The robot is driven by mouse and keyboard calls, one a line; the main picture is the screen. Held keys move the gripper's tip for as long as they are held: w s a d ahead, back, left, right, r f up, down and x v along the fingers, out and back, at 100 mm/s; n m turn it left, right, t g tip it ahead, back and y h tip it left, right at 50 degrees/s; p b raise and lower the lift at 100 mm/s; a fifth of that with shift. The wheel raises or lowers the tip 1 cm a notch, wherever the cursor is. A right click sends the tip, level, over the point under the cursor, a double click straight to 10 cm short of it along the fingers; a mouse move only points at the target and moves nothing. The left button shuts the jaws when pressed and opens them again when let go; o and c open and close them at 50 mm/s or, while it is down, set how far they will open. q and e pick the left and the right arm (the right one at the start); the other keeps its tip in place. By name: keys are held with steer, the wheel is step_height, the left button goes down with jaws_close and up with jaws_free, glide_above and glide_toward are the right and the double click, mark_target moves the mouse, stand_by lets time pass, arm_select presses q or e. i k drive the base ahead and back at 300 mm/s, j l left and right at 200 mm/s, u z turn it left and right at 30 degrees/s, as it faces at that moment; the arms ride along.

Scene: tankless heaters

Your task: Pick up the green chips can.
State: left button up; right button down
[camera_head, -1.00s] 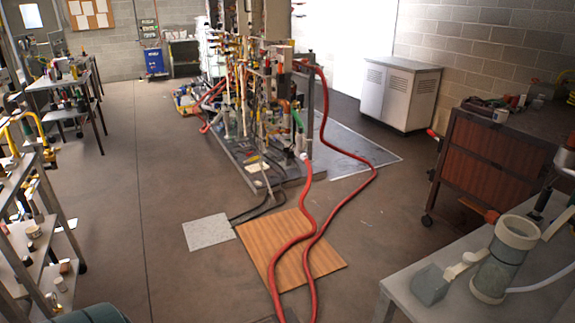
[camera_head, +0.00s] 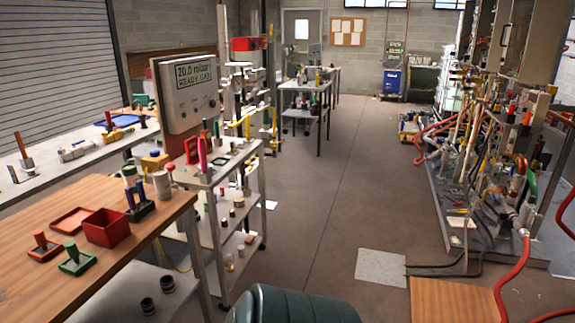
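I cannot surely make out a green chips can. Neither of my grippers is in the camera_head view.
The wooden-topped table (camera_head: 40,225) holds a red box (camera_head: 106,228) and green and orange-red trays. A shelf cart (camera_head: 225,172) stands behind it. A dark green ribbed drum (camera_head: 295,306) is at the bottom. Pipework and red hoses stand right. The middle floor (camera_head: 330,215) is clear.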

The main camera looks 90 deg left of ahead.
mark_target(131, 174)
steer(key=u, duration=2.9)
steer(key=l, duration=0.1)
